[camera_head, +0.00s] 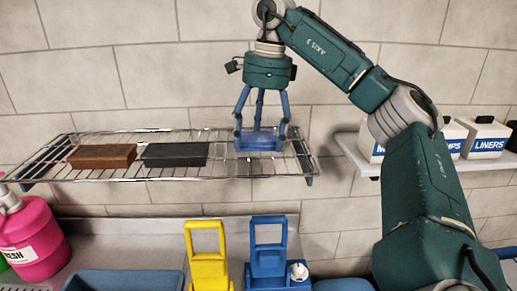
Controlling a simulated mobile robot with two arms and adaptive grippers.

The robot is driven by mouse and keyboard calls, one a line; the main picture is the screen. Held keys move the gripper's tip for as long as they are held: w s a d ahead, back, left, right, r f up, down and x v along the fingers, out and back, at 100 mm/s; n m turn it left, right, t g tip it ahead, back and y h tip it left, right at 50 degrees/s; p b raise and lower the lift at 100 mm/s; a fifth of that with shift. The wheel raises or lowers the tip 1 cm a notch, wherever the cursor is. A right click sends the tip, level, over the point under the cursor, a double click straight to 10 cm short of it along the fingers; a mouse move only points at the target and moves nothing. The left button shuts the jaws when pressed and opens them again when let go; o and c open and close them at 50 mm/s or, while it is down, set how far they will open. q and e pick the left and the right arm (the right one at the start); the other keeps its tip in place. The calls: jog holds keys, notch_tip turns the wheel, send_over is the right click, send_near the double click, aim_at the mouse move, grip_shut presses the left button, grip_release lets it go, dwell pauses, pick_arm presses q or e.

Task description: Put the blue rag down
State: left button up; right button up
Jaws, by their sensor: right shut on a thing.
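My right gripper (261,123) reaches down from above with its blue fingers shut on the blue rag (260,142). The rag is a small flat blue piece at the right part of the wire shelf (225,166). I cannot tell whether it touches the wires or hangs just above them. My left gripper is not in view.
A brown block (101,156) and a dark grey block (175,154) lie on the shelf left of the rag. A white shelf with labelled boxes (485,138) is at the right. Below stand a pink jug (34,240), a yellow item (207,268) and a blue item (267,262).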

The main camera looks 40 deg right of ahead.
aim_at(259, 138)
notch_tip(259, 138, down, 3)
jog(key=shift+w+a+f, duration=0.1)
jog(key=shift+f, duration=0.35)
jog(key=o, duration=1.2)
jog(key=shift+o, duration=0.2)
jog(key=shift+r, duration=0.25)
jog(key=r, duration=0.7)
jog(key=s+d+r, duration=0.1)
jog(key=r, duration=0.3)
jog(key=shift+d+r, duration=0.1)
jog(key=shift+r, duration=0.2)
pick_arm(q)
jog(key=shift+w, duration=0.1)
pick_arm(e)
jog(key=shift+f, duration=0.1)
